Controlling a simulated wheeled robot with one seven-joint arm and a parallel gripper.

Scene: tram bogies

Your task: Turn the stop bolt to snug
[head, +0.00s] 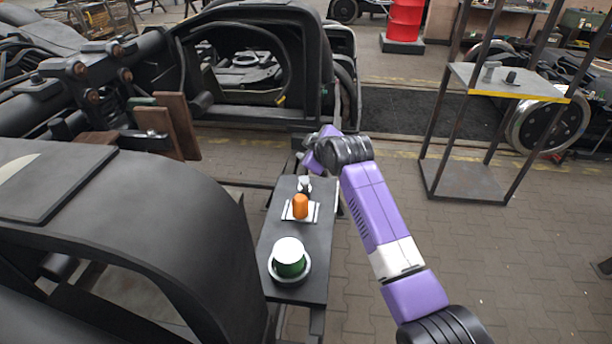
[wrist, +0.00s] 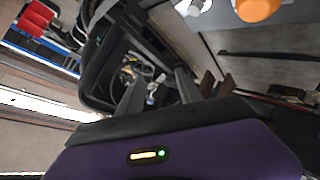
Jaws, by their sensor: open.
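A dark narrow plate (head: 285,238) beside the black bogie frame carries several small fittings. At its far end stands a small silver fitting (head: 304,184), which may be the stop bolt; its details are too small to tell. It shows partly at the top edge of the wrist view (wrist: 196,6). Nearer is an orange cylinder (head: 300,205) on a light bracket, also cut off in the wrist view (wrist: 257,9). My gripper (head: 307,164) is just beyond the silver fitting, partly hidden behind my wrist. In the wrist view its two fingers (wrist: 158,88) are apart, with nothing held between them.
A white-topped green cylinder (head: 289,258) sits in a round holder at the plate's near end. The black bogie frame (head: 130,215) rises close on the left. A metal stand (head: 470,182) with a yellow-edged shelf stands right.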

